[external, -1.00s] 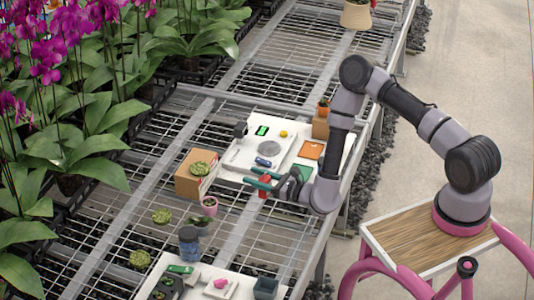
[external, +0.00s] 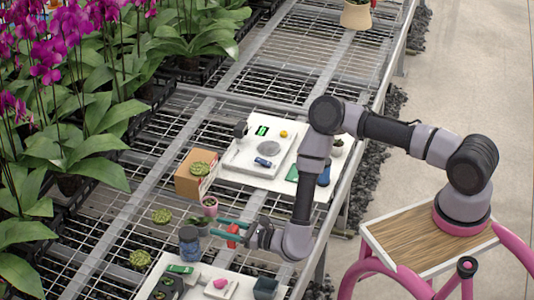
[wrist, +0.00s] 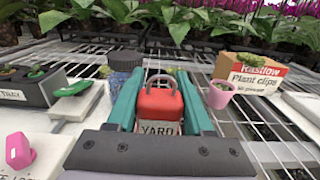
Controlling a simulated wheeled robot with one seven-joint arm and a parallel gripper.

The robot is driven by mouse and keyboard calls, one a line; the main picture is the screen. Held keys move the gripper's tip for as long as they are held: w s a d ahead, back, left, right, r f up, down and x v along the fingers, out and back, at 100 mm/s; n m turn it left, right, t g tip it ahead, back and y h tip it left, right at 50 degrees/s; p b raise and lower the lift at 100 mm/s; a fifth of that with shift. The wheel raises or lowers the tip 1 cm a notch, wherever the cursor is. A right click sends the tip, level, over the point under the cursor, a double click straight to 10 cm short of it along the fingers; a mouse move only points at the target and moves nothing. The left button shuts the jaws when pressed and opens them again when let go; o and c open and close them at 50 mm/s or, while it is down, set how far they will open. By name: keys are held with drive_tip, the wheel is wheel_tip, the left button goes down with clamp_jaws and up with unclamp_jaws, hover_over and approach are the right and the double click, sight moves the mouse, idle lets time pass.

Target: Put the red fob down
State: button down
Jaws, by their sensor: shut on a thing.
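The red fob (external: 233,231) is between the teal fingers of my gripper (external: 228,231), above the wire bench in the external view. In the wrist view the fob (wrist: 160,103) sits upright between both fingers, with a ring on top and a white label reading YARD. My gripper (wrist: 158,90) is shut on it. The fob's lower part is partly hidden behind the gripper's dark body.
A dark blue jar (external: 189,242) stands left of the fob, with a pink pot (external: 209,206) behind. A cardboard box (wrist: 249,73) and rear white board (external: 233,172) lie farther back.

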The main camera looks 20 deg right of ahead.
drive_tip(key=shift+f, duration=1.7)
drive_tip(key=shift+f, duration=0.15)
drive_tip(key=shift+c, duration=1.4)
unclamp_jaws()
